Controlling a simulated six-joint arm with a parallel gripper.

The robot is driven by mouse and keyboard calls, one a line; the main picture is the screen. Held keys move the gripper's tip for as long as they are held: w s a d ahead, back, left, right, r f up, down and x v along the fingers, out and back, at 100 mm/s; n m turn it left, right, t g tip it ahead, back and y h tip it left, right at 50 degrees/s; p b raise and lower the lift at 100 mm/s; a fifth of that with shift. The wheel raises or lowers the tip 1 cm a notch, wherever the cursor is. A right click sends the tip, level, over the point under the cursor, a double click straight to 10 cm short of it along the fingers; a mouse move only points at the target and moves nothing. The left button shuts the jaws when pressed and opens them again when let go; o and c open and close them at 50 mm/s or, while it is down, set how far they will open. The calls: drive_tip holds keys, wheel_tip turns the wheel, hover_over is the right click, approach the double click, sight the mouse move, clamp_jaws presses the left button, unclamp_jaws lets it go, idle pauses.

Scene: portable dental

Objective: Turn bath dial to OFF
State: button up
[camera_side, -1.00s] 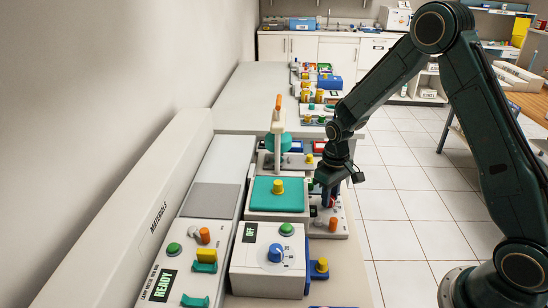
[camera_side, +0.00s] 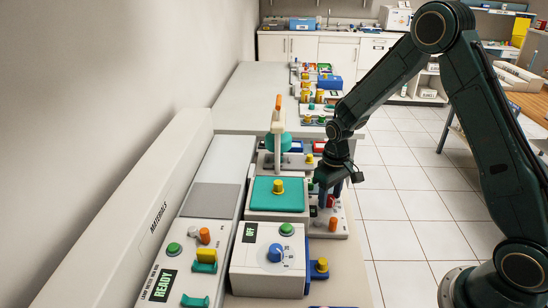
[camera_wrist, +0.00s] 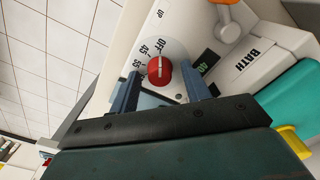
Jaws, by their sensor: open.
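The bath dial (camera_wrist: 160,71) is a red knob with a pale line on a round white scale, beside the BATH label (camera_wrist: 252,60). My gripper (camera_side: 327,200) is over the bath panel. In the wrist view its two blue fingers stand apart on either side of the dial, open. I cannot tell whether either finger touches the knob. The side view mostly hides the dial behind the fingers.
An orange lever (camera_wrist: 226,24) stands close by. A teal-topped unit with a yellow knob (camera_side: 278,186) is left of my gripper. In front are a white box with a blue dial (camera_side: 275,253) and an orange knob (camera_side: 333,224). Open floor lies right.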

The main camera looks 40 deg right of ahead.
sight(330, 197)
wheel_tip(330, 197, up, 14)
idle(0.7)
drive_tip(key=shift+f, duration=0.1)
drive_tip(key=s+a+r+t, duration=0.3)
drive_tip(key=s+a+r, duration=0.1)
drive_tip(key=s+r, duration=0.7)
drive_tip(key=s+a+r+t, duration=0.1)
drive_tip(key=s+a+t, duration=0.1)
drive_tip(key=s, duration=1.1)
drive_tip(key=shift+s+a+r+t, duration=0.2)
drive_tip(key=shift+a+r+t, duration=0.1)
drive_tip(key=shift+r, duration=0.1)
